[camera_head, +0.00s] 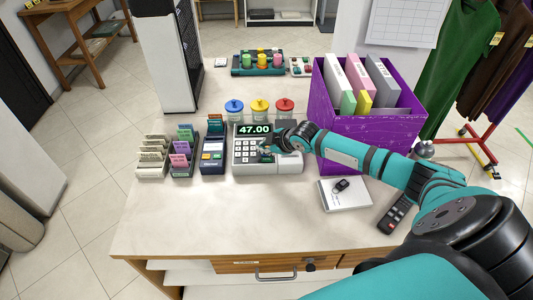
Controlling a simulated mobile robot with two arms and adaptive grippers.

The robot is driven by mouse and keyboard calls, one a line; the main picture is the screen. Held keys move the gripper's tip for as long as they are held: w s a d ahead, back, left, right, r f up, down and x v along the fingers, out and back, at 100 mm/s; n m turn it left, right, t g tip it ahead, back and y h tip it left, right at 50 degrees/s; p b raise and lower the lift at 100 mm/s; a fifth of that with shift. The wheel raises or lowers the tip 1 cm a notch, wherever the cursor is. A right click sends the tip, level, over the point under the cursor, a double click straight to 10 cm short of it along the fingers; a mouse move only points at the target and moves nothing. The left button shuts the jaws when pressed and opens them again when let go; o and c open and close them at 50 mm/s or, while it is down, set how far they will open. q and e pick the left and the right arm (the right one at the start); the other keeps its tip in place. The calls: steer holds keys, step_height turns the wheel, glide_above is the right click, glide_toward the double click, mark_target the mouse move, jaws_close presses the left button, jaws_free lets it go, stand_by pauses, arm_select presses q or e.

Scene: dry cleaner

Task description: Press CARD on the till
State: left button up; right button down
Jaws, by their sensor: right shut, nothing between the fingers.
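The till (246,158) stands on the counter in the middle of the view, with a lit display (255,129) reading 47.00 above a block of keys. My right gripper (266,151) is shut and empty. Its fingertips are over the right side of the till's keypad. I cannot tell whether they touch a key. The gripper and wrist hide part of the keys and the till's right side. The key labels are too small to read, so I cannot pick out CARD. My left gripper does not show.
A purple box (365,126) of folders is behind my right arm. A white book (345,199) and a remote (394,214) lie right. The front counter is clear.

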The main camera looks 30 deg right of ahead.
steer(key=shift+f, duration=0.3)
steer(key=shift+f, duration=0.4)
stand_by(0.5)
steer(key=shift+r, duration=0.1)
steer(key=shift+r+p, duration=0.6)
steer(key=shift+r, duration=0.15)
step_height(320, 180, up, 5)
steer(key=p, duration=0.4)
steer(key=shift+p, duration=0.35)
stand_by(0.5)
